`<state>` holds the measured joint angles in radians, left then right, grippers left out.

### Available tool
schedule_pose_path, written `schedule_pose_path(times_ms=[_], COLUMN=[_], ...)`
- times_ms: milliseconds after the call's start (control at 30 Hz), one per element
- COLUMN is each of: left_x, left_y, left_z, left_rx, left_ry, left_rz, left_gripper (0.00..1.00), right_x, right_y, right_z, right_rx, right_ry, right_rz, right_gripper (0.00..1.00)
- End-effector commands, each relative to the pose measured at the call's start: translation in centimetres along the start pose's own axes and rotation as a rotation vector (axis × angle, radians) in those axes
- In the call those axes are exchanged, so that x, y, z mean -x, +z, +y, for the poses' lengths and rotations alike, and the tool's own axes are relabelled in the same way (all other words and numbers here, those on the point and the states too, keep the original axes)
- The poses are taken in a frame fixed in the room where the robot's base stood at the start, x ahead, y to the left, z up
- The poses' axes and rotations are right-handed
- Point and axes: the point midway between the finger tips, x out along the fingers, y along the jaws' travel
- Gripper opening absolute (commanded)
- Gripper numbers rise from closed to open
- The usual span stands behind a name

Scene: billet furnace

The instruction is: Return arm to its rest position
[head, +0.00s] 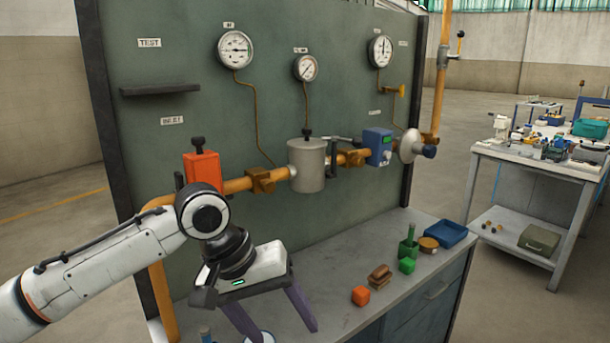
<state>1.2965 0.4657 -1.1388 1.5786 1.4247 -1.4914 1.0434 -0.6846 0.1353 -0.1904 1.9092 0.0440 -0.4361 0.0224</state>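My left arm comes in from the lower left of the head view, white with dark joints. Its gripper (275,328) points down over the near left part of the grey bench top. The two purple-grey fingers are spread apart, and I see nothing held between them. A pale round thing shows at the bottom edge by the fingertips, mostly cut off. My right arm and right gripper do not show.
A green panel (200,95) stands behind the bench (335,292), carrying gauges, an orange pipe and a grey cylinder (307,166). A cluttered table (535,160) stands right.

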Motion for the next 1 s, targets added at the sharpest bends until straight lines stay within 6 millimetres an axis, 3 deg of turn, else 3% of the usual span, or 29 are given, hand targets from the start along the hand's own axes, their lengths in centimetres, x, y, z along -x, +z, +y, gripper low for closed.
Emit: schedule_pose_path(times_ms=[33,200,367,467,567,767,1000], left_x=[-2.9,-9.5,-14.4,-17.0,-19.2,-22.9,-24.9], left_y=[0.8,2.3,3.9,5.0,6.4,10.6,18.7], left_z=[0.6,1.9,1.8,0.7,-1.3,-7.9,-18.1], left_rx=[-0.031,-0.115,-0.149,-0.151,-0.146,-0.141,-0.204], left_ry=[0.055,0.217,0.326,0.362,0.364,0.26,-0.004], left_rz=[-0.003,0.074,0.185,0.269,0.358,0.521,0.622], left_gripper=[0.67,0.67,0.67,0.67,0.67,0.67,0.67], right_x=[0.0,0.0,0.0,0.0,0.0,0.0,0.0], right_y=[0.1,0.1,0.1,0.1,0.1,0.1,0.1], right_z=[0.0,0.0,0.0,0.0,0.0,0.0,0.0], right_rx=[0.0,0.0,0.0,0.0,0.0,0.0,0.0], right_ry=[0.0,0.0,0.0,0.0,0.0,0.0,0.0], right_rz=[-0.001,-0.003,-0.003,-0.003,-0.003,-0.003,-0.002], right_gripper=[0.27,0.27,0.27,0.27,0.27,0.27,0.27])
